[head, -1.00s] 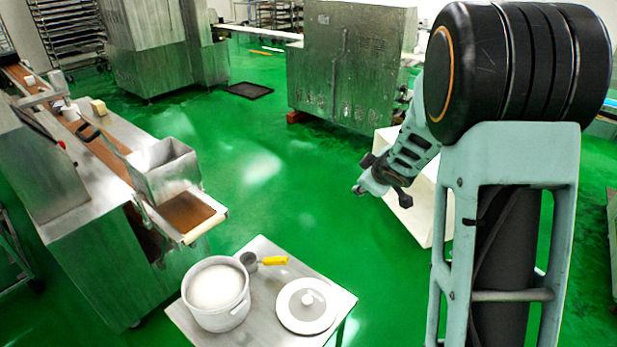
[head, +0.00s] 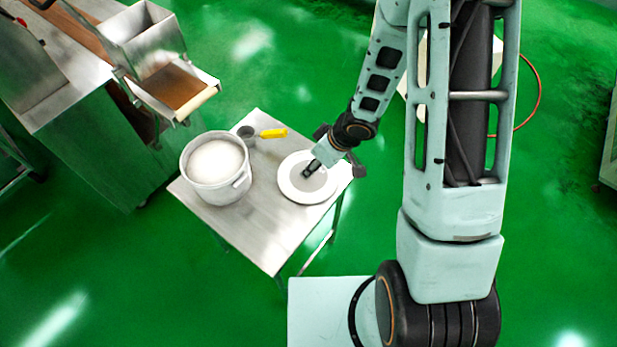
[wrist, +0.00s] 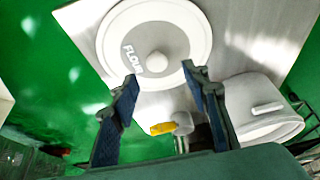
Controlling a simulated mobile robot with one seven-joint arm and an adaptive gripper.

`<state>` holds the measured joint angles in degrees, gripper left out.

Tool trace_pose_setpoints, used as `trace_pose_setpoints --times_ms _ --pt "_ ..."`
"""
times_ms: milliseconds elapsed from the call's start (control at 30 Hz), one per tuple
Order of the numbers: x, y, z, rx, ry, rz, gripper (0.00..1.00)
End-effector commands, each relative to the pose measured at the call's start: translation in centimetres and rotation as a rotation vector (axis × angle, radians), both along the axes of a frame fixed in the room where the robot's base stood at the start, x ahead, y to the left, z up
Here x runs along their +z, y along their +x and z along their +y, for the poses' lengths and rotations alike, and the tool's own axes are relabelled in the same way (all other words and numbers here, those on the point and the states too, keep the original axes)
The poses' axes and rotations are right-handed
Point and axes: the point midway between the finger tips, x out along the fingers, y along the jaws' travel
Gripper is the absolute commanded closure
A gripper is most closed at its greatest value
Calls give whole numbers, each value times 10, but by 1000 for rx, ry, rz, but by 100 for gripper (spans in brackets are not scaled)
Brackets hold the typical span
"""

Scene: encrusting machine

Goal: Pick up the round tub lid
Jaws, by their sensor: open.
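The round tub lid (head: 293,190) is white with a grey centre and a knob, and lies flat on a small metal table (head: 235,222). In the wrist view the lid (wrist: 192,28) shows the word FLOUR beside its round knob (wrist: 157,62). My gripper (head: 309,172) is over the lid in the head view and hides part of its middle. In the wrist view my gripper (wrist: 160,78) is open and empty, with the knob between and just beyond its fingertips. I cannot tell its exact height above the lid.
A white tub (head: 218,180) with pale contents stands left of the lid. A scoop with a yellow handle (head: 273,133) lies behind them. A metal machine with a tray (head: 178,88) stands at the left. Green floor surrounds the table.

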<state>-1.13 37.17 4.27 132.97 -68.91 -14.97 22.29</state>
Motion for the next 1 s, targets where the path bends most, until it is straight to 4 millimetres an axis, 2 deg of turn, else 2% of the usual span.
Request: trace_pose_setpoints --times_ms 200,300,633,1000 --pt "-33 8 6 4 -1 2 58" --pt "-43 11 10 2 -1 0 58" --pt "-46 13 11 0 -1 -1 59" --pt "-46 13 11 1 -1 -1 100"
